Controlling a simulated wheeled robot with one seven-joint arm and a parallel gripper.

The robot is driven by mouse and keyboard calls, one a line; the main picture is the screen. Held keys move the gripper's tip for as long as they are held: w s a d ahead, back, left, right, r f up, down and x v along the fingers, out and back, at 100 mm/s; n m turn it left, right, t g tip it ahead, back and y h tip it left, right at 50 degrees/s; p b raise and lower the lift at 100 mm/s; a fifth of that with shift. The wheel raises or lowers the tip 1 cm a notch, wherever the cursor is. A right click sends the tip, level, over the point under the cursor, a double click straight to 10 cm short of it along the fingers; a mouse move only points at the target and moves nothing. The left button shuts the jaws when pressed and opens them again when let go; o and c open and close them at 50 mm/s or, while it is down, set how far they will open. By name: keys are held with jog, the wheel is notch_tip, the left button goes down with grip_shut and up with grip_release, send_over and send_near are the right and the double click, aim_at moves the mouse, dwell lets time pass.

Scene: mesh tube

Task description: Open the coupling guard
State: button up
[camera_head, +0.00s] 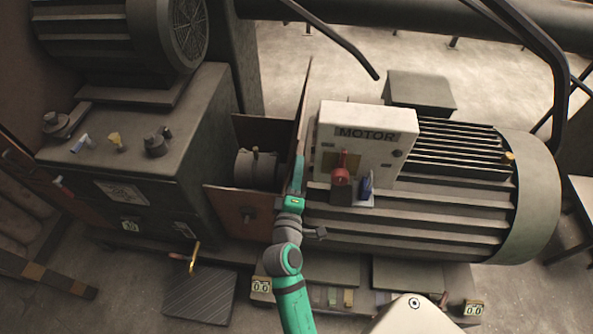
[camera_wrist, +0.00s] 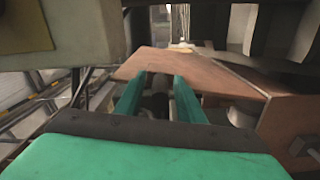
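The coupling guard is a rust-brown plate box between the grey housing and the motor. Its lid (camera_head: 303,110) stands about upright, seen nearly edge-on beside the motor. The front panel (camera_head: 236,208) is in place. The grey coupling (camera_head: 256,168) shows uncovered between the plates. My gripper (camera_head: 298,172) is at the lid's near part, close to the motor side. In the wrist view, the two green fingers (camera_wrist: 162,82) are apart with a gap between them, and their tips overlap a brown plate (camera_wrist: 205,72). Whether they touch it I cannot tell.
The motor (camera_head: 440,190) fills the right, with a white MOTOR box (camera_head: 362,140) with red and blue parts close to my gripper. The grey housing (camera_head: 150,150) with small knobs stands left. A dark bent bar (camera_head: 335,40) hangs above. Open floor lies behind.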

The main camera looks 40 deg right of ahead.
jog(key=shift+a, duration=0.15)
jog(key=v, duration=1)
jog(key=shift+s+a, duration=0.2)
jog(key=shift+s, duration=0.05)
dwell(0.4)
jog(key=s+a+f+t+y, duration=0.2)
jog(key=s+a+f+y, duration=0.15)
jog(key=a, duration=0.45)
jog(key=s+a+f+t+y, duration=0.1)
jog(key=s+a+f+y, duration=0.1)
jog(key=a+f+y, duration=0.5)
jog(key=s+a+r+m+y, duration=0.1)
jog(key=s+a+r+m, duration=0.1)
jog(key=s+a, duration=0.3)
jog(key=s+a+r+m+y, duration=0.2)
jog(key=s+a+r+m, duration=0.1)
jog(key=s+a, duration=0.3)
jog(key=shift+s+a+m+t, duration=0.3)
jog(key=shift+s+m+t, duration=0.1)
jog(key=shift+s, duration=0.65)
